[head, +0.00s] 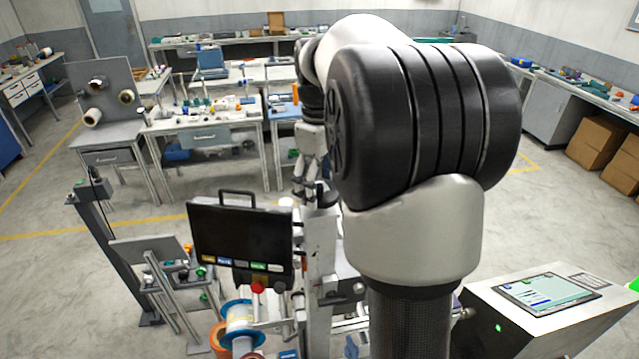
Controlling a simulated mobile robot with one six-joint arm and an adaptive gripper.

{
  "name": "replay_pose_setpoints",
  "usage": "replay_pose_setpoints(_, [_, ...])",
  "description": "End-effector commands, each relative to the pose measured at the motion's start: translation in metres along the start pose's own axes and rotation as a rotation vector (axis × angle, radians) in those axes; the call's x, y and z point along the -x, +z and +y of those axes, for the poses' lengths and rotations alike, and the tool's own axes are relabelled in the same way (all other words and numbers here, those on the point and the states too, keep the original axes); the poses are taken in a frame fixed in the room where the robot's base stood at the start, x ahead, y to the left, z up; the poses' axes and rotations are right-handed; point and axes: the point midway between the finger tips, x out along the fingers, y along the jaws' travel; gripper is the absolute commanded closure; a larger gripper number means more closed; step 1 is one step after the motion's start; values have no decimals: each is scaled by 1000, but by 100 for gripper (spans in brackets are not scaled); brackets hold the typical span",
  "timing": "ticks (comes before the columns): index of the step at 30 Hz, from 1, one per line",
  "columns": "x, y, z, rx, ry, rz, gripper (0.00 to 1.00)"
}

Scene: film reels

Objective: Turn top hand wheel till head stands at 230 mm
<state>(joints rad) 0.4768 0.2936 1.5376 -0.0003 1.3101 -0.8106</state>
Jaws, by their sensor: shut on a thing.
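The upright machine column (320,255) stands in the middle, partly behind my arm. My gripper (303,192) points down at the column's top end, with its fingers closed in. The top hand wheel is too small and too covered by the fingers and arm to make out clearly, but the gripper is shut at its place. A dark block, perhaps the head, sits low on the column (347,290). The height scale and its reading cannot be made out.
A dark-screened panel (240,237) with a handle hangs just left of the column. A blue-edged reel (241,318) sits below it. A console with a lit screen (548,292) stands at right. Benches line the back, with open floor between.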

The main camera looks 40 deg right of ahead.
Motion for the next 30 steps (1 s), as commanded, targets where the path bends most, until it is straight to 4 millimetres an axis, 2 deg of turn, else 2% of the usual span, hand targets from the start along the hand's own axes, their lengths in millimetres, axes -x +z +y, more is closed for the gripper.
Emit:
replay_pose_setpoints(11, [1, 0, 0, -123, -2, -1, 53])
replay_pose_setpoints(30, [1, 0, 0, -706, -1, -1, 53])
